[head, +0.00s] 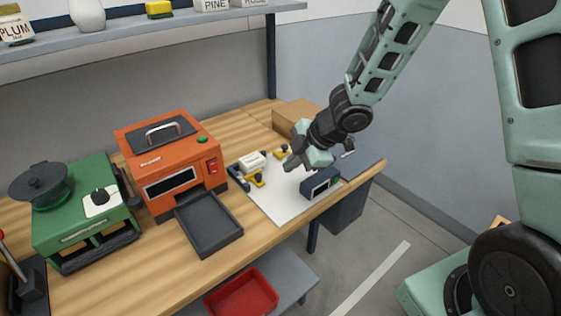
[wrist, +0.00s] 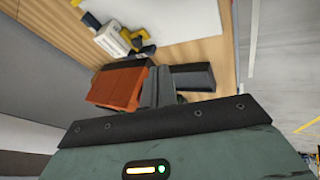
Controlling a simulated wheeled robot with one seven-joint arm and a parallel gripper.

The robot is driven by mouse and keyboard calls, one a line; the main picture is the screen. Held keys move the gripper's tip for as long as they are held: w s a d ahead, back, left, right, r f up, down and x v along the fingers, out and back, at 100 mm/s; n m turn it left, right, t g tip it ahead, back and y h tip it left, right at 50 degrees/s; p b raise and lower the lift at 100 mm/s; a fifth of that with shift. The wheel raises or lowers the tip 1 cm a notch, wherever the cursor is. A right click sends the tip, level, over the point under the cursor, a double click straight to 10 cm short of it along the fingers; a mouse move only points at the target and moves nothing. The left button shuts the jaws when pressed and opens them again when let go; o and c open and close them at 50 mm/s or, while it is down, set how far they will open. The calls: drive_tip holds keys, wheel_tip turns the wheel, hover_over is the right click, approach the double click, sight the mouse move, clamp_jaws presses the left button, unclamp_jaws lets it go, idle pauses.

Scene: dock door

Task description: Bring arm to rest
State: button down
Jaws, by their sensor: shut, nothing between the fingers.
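My arm reaches in from the upper right of the head view, with its pale green and dark links above the right part of the workbench. My gripper (head: 291,163) is over the white mat (head: 281,208), pointing down and to the left. It holds nothing, and its fingers are together. In the wrist view my gripper (wrist: 158,74) shows as dark fingers above the wide green housing, with the orange oven (wrist: 118,86) behind them on the left. Whether the gripper touches anything below it is hard to tell, but it seems to be clear of the mat.
The orange oven (head: 168,160) has its dark door or tray (head: 209,224) out in front. A green stove (head: 86,218) with a pot (head: 39,182) stands left. A dark boxy device (head: 320,186), yellow-and-white items and a cardboard box (head: 296,115) are near my gripper. A shelf (head: 140,42) runs above.

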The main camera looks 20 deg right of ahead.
drive_tip(key=s+a+r+m+g+h, duration=0.1)
drive_tip(key=s+a+r+m, duration=0.1)
drive_tip(key=s, duration=0.7)
drive_tip(key=s+a+r+m+g+h, duration=0.2)
drive_tip(key=s+r+m, duration=0.3)
drive_tip(key=s, duration=0.4)
drive_tip(key=s+a+r+m+g+h, duration=0.1)
drive_tip(key=s+a+r+m, duration=0.2)
drive_tip(key=s, duration=0.6)
drive_tip(key=shift+a+r+m+g, duration=0.3)
drive_tip(key=shift+a+m, duration=0.2)
drive_tip(key=shift+a, duration=0.1)
